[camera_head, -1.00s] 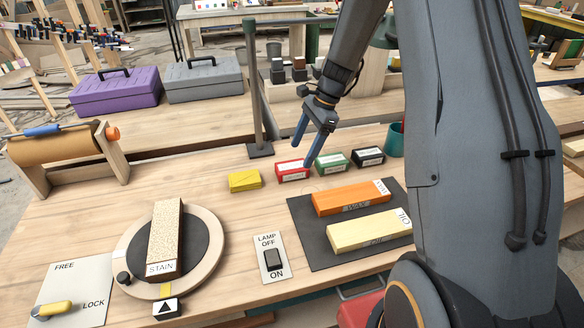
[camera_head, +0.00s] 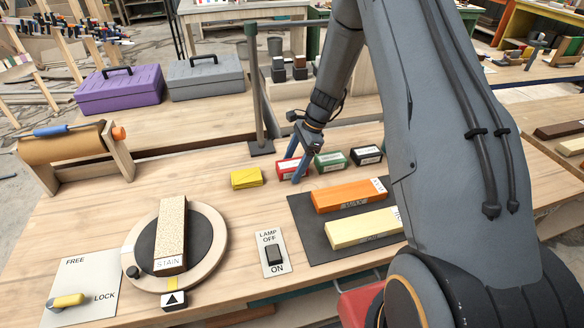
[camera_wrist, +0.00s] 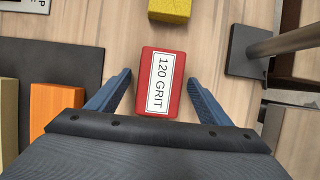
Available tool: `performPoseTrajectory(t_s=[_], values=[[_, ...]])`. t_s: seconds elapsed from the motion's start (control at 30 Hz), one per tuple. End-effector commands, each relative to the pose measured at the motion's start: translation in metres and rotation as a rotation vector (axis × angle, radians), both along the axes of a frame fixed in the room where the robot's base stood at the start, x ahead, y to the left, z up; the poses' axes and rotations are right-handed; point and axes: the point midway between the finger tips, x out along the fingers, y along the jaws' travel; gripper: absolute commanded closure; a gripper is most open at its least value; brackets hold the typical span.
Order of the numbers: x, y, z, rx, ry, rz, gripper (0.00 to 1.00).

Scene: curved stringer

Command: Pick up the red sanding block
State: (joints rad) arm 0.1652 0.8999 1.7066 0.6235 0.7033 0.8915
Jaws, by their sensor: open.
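The red sanding block (camera_wrist: 160,83) carries a white label reading "120 GRIT". It lies on the wooden bench. My gripper (camera_wrist: 160,85) is open, with one blue finger on each side of the block and a gap to each in the wrist view. In the head view my gripper (camera_head: 296,165) is low over the red block (camera_head: 282,168), and its fingers partly cover it. I cannot tell from these views how far the fingertips are above the bench.
A yellow block (camera_head: 246,178) lies left of the red one. A green block (camera_head: 330,161) and a black block (camera_head: 366,155) lie to its right. A dark mat (camera_head: 318,246) with orange and pale-yellow blocks is in front. A metal post (camera_head: 257,90) stands behind.

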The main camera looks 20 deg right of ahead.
Motion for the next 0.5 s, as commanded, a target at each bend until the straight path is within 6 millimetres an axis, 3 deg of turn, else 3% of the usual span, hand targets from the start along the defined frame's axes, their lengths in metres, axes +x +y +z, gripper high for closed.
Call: performPoseTrajectory(t_s=[0.5], values=[[-0.0001,0.0,-0.0027,0.0,0.0,0.0,0.29]])
